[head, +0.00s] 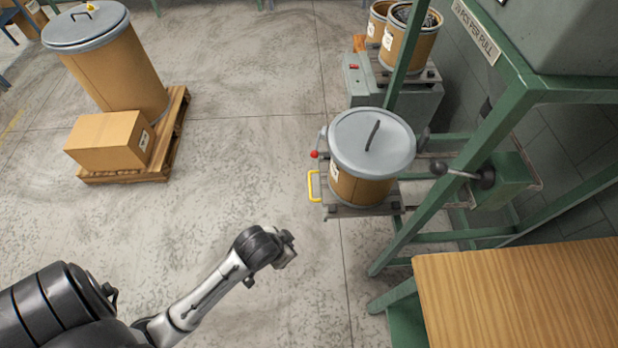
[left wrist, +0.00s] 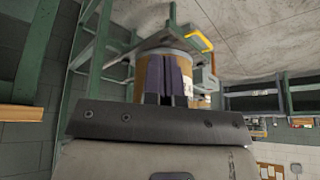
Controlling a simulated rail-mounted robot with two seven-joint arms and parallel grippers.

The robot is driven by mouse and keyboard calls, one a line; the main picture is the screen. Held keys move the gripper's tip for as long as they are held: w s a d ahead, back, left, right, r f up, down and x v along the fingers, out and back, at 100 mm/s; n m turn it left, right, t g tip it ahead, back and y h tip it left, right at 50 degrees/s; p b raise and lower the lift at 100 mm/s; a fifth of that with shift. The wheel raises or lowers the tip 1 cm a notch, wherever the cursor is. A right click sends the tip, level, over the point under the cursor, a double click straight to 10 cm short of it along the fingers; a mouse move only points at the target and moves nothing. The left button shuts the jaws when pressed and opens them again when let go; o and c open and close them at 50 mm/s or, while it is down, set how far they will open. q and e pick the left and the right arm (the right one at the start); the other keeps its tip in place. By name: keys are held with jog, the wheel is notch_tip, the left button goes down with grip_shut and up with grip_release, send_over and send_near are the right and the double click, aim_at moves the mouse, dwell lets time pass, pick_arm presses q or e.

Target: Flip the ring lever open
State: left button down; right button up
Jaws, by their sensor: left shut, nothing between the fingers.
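A brown drum (head: 358,188) with a grey lid (head: 372,142) stands upright on a small platform at the green frame. A dark bar lies across the lid. A small red knob (head: 314,154) shows at the drum's left side; I cannot tell whether it belongs to the ring lever. The lever itself is not clearly made out. My left gripper (head: 289,250) is below and left of the drum in the head view, apart from it. In the left wrist view its fingers (left wrist: 167,78) are shut and empty, with the drum (left wrist: 129,88) behind them. My right gripper is out of view.
A yellow handle (head: 314,186) sticks out left of the platform. Green frame posts and a crank with a dark ball (head: 439,168) stand to the right. A wooden table (head: 530,300) is at lower right. A pallet (head: 175,140) with drum and box is at left. Floor between is clear.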

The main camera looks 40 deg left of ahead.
pick_arm(q)
jog(key=w+a+f+n+t+h+b, duration=0.1)
jog(key=w+f+n+t+b, duration=0.15)
jog(key=w+f+b, duration=0.4)
jog(key=w+f+n+t+h+b, duration=0.1)
jog(key=w+f+t+b, duration=0.2)
jog(key=f, duration=0.6)
jog(key=a+r+n+t+y, duration=0.7)
jog(key=r+n+t, duration=0.4)
jog(key=n, duration=0.6)
jog(key=shift+w+a+r+t+y+p, duration=0.15)
jog(key=shift+w+r+t+y+p, duration=0.15)
jog(key=shift+t, duration=0.55)
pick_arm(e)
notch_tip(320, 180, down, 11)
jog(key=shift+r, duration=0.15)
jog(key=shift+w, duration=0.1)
pick_arm(q)
jog(key=b, duration=0.2)
send_near(317, 144)
jog(key=w+r, duration=0.2)
jog(key=r, duration=0.1)
jog(key=shift+d, duration=0.3)
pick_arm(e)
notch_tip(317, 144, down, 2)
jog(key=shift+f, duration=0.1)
